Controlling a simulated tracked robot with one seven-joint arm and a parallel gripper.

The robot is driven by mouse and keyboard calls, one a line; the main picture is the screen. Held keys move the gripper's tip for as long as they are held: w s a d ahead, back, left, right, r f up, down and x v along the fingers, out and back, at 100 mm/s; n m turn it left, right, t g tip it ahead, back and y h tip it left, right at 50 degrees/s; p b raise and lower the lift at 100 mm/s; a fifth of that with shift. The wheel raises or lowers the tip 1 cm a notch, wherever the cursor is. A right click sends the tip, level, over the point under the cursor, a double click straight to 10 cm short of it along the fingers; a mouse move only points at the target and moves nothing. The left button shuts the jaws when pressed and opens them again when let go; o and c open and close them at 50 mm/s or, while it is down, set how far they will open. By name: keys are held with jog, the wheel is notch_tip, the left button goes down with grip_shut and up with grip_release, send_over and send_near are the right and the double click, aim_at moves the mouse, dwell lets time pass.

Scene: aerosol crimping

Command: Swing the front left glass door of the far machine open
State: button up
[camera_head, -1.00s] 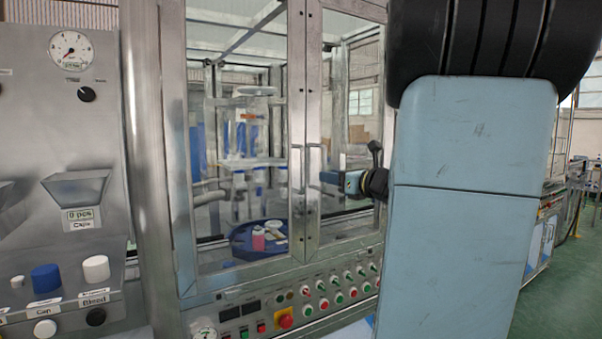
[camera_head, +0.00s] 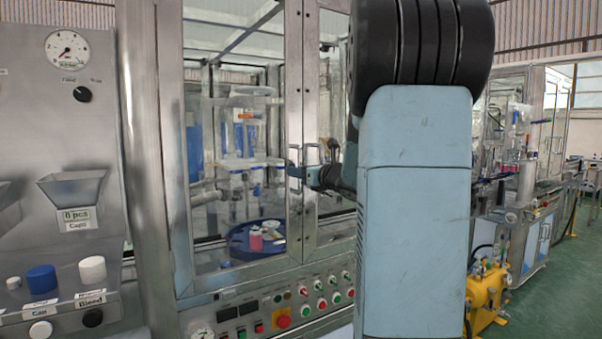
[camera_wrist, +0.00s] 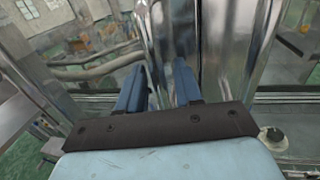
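The glass-doored machine stands in front of me in the head view. Its left glass door (camera_head: 235,110) is closed, in a metal frame, beside a right glass door (camera_head: 335,110) that my arm partly hides. Upright bar handles sit where the two doors meet. My gripper (camera_head: 293,170) is at handle height there, its fingertips over the left door's handle. In the wrist view my gripper (camera_wrist: 158,68) has its two blue fingers apart, pointing at the shiny metal door frame (camera_wrist: 168,35). I cannot tell whether the fingers touch the handle.
A control panel (camera_head: 290,303) with buttons runs below the doors. A grey dispenser panel (camera_head: 85,135) stands at left. Behind the glass is a blue round tray (camera_head: 238,244) with small items. A yellow unit (camera_head: 488,292) and another machine stand at right; green floor is free there.

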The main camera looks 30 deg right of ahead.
grip_shut()
dwell(0.4)
